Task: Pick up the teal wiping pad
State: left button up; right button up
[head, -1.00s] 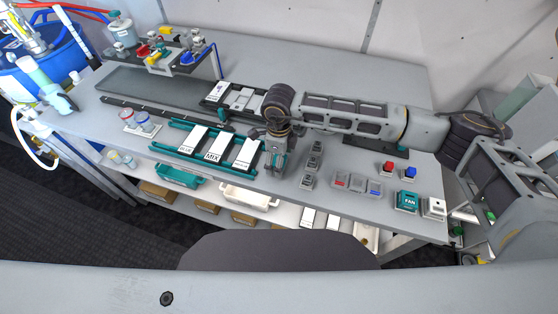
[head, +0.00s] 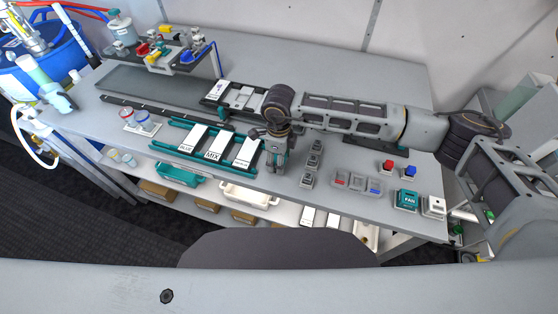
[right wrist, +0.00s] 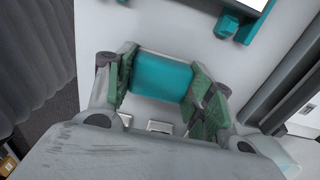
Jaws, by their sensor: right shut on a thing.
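The teal wiping pad (right wrist: 163,75) sits between the two green-lined fingers of my right gripper (right wrist: 165,88) in the right wrist view. The fingers are shut on its two ends. In the head view my right gripper (head: 276,160) points down over the grey bench, just right of the teal rack with white labelled cards; the pad is mostly hidden there by the fingers. I cannot tell whether the pad still touches the bench. My left gripper is not in view.
The teal card rack (head: 187,155) is close on the gripper's left. Small grey blocks (head: 311,163) stand close on its right, with a grey switch tray (head: 357,184) and a teal FAN box (head: 406,200) farther right. The bench's front edge is near.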

jog(key=shift+r, duration=0.1)
notch_tip(320, 180, up, 9)
jog(key=shift+r+b, duration=0.1)
jog(key=shift+b, duration=0.75)
jog(key=shift+r, duration=0.3)
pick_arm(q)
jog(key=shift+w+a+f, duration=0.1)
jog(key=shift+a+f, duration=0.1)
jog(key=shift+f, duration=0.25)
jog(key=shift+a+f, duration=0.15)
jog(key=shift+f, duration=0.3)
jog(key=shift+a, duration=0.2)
pick_arm(e)
jog(key=o, duration=0.5)
jog(key=c, duration=0.4)
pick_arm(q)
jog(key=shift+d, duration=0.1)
